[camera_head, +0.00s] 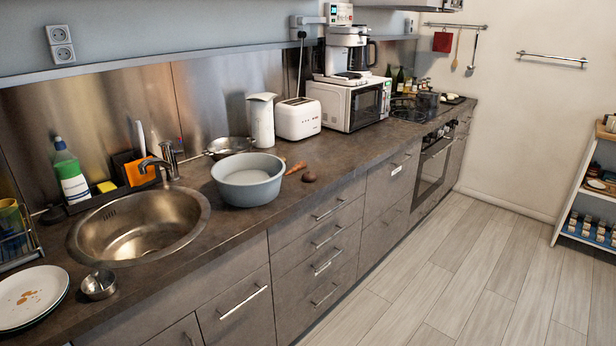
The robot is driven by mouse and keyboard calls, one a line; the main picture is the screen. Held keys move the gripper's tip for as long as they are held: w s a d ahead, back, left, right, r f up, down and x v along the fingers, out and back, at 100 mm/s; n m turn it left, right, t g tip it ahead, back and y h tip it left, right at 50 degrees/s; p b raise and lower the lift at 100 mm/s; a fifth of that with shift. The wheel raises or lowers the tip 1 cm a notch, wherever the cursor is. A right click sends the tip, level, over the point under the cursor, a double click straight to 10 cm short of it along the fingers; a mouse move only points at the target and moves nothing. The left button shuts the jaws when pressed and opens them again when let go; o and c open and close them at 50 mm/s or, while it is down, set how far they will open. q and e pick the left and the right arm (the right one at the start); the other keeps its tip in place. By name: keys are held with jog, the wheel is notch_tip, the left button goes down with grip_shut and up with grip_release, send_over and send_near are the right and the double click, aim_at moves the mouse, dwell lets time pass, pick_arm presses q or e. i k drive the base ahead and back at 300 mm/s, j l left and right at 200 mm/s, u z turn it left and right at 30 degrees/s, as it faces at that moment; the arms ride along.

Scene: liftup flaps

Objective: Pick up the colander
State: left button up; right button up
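A round metal vessel (228,146) with a side handle sits on the counter near the back wall; it looks like the colander, but holes are too small to make out. Its front right part is hidden behind a large pale grey-blue bowl (248,190), which stands upright on the counter right of the sink. I cannot tell for certain which of the two is the colander. Neither of my grippers is in view.
A white kettle (262,120) and toaster (298,119) stand behind the bowl. The sink (140,228) and its faucet (160,162) are to the left. Small brown items (309,177) lie right of the bowl. The counter's front strip (290,207) is clear; open floor (450,270) lies before the cabinets.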

aim_at(221, 149)
jog(key=i+l, duration=0.2)
jog(key=l, duration=0.15)
jog(key=i+l+u, duration=0.1)
jog(key=i+l, duration=0.3)
jog(key=l, duration=0.25)
jog(key=i+l+u, duration=0.1)
jog(key=l, duration=0.25)
jog(key=i+l, duration=0.5)
jog(key=l, duration=0.2)
jog(key=u, duration=0.05)
